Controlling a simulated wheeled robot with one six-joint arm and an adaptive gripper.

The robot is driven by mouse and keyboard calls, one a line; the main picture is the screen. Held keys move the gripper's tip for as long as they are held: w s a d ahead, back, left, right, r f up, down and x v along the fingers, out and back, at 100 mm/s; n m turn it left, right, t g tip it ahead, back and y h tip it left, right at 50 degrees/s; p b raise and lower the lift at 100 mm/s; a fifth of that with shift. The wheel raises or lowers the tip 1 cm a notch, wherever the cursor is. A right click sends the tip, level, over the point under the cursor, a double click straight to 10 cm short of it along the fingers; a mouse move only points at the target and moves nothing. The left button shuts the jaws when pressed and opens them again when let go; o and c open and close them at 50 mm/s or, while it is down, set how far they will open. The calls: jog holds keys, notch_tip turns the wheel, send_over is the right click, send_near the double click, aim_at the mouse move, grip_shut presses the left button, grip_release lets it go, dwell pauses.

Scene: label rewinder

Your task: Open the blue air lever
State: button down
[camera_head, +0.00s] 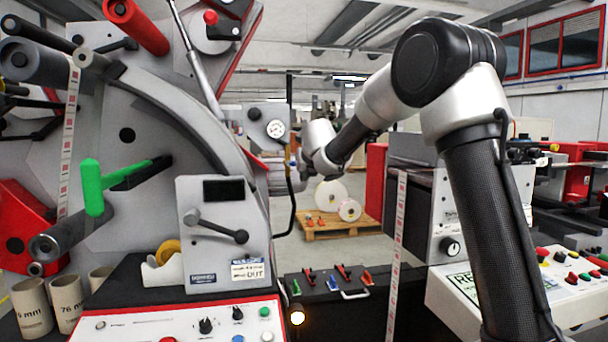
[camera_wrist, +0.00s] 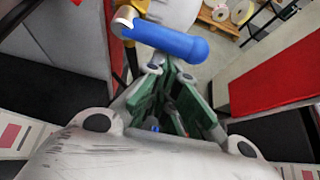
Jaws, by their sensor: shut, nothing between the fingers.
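The blue air lever (camera_wrist: 168,40) shows at the top of the wrist view as a rounded blue handle lying roughly across the picture. Its left end meets a pale metal fitting (camera_wrist: 126,20). My gripper (camera_wrist: 170,72) is shut and empty, with its fingertips just below the handle's middle in that view. I cannot tell whether they touch it. In the head view my arm reaches left to the right side of the grey machine (camera_head: 225,130), below a pressure gauge (camera_head: 276,129). The blue lever cannot be made out there.
A green handle (camera_head: 92,188) sticks out of the machine's left part. A black box (camera_head: 340,312) with small coloured clamps stands below my wrist. A pallet (camera_head: 335,226) with white rolls is on the floor behind. In the wrist view a red panel (camera_wrist: 272,65) stands at the right.

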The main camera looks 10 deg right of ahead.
jog(key=shift+d+r+n+h, duration=0.15)
jog(key=shift+r+n+h, duration=0.1)
jog(key=shift+n+h, duration=0.05)
notch_tip(320, 180, up, 6)
jog(key=a+n+t+h, duration=0.2)
jog(key=n+t+h, duration=0.1)
jog(key=n+h, duration=0.4)
jog(key=n, duration=0.3)
jog(key=shift+r+h, duration=0.2)
jog(key=shift+h, duration=0.2)
dwell(0.4)
jog(key=shift+a, duration=0.2)
dwell(0.4)
jog(key=shift+d, duration=0.1)
